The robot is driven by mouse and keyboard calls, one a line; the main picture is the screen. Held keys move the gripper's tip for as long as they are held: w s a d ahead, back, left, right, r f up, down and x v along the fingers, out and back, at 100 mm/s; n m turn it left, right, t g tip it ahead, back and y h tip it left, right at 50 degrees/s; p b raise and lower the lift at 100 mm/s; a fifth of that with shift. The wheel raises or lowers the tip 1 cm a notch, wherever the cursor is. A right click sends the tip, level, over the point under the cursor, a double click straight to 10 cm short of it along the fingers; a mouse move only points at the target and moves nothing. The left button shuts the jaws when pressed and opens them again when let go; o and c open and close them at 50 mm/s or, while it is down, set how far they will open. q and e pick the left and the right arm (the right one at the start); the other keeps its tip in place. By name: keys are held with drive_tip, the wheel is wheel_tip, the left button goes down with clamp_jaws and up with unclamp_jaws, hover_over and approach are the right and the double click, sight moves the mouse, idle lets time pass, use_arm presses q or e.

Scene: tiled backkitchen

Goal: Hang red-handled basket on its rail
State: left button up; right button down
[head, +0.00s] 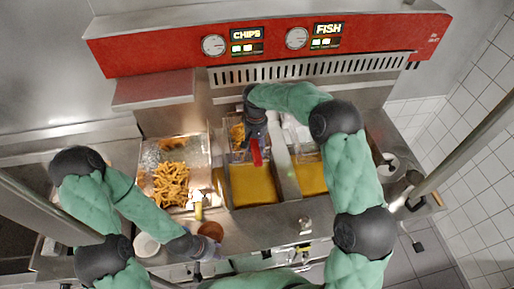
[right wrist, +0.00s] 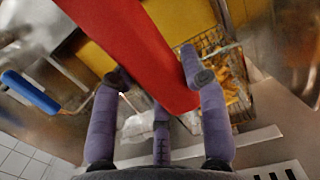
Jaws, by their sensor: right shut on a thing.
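The red handle (head: 256,153) belongs to a wire basket (right wrist: 238,80) with golden chips in it. In the head view the basket (head: 237,138) is at the back of the left oil vat, partly hidden by my right arm. My right gripper (head: 257,138) is shut on the red handle, which fills much of the right wrist view (right wrist: 145,50). I cannot make out the rail clearly, nor whether the basket touches it. My left gripper (head: 205,255) is low at the front counter edge, away from the basket; its fingers are too small to read.
Left and right vats hold yellow oil (head: 252,187). A blue handle (right wrist: 30,92) shows beside another basket. A tray of chips (head: 170,183) lies left of the fryer. A brown bowl (head: 211,230) and white bowl (head: 147,245) stand at the front. A slotted panel (head: 310,70) is behind.

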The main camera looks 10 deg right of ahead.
drive_tip(key=shift+w, duration=0.1)
idle(0.4)
drive_tip(key=shift+f+b, duration=0.5)
drive_tip(key=shift+f, duration=0.2)
drive_tip(key=shift+f+b, duration=1.15)
drive_tip(key=shift+f, duration=0.35)
drive_tip(key=shift+f+b, duration=0.5)
drive_tip(key=shift+f, duration=0.2)
